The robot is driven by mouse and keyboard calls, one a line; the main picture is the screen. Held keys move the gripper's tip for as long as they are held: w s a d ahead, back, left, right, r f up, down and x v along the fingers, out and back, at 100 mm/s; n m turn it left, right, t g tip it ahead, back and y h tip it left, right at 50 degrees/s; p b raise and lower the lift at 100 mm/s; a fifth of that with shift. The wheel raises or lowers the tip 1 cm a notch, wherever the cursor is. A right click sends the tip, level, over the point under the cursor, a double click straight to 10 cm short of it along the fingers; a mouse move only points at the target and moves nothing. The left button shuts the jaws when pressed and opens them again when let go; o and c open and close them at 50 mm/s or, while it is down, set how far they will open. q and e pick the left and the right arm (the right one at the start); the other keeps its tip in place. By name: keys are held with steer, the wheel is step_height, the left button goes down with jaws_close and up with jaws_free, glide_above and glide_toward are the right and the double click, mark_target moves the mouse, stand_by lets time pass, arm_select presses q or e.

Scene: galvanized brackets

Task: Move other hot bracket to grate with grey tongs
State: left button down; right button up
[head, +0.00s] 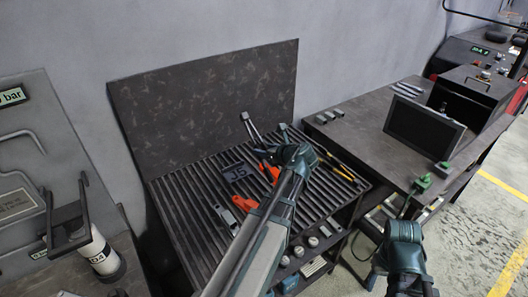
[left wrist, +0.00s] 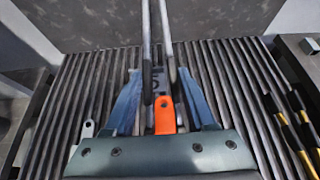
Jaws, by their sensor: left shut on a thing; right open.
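The grey tongs (head: 250,127) are in my left gripper (head: 272,142), with their two pale arms reaching towards the back panel. In the left wrist view the tong arms (left wrist: 165,40) run forward between the blue fingers of my left gripper (left wrist: 160,100), above the grate. The slatted dark grate (head: 185,210) lies below the gripper. No bracket shows clearly between the tong tips, and I cannot tell which bracket is hot.
A plate marked J5 (head: 238,172) and an orange-handled tool (head: 245,203) lie on the grate. Yellow-black tongs (head: 337,165) lie at its right. Small grey blocks (head: 328,115) and a dark screen-like panel (head: 424,129) stand on the bench (head: 365,135). A dark panel backs the grate.

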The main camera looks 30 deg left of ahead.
arm_select(q)
steer(key=shift+f, duration=0.15)
step_height(320, 180, down, 9)
steer(key=b, duration=0.9)
steer(key=shift+r, duration=0.2)
steer(key=c, duration=0.7)
jaws_free()
steer(key=shift+o, duration=0.2)
step_height(320, 180, up, 10)
steer(key=p, duration=1)
steer(key=shift+r, duration=0.15)
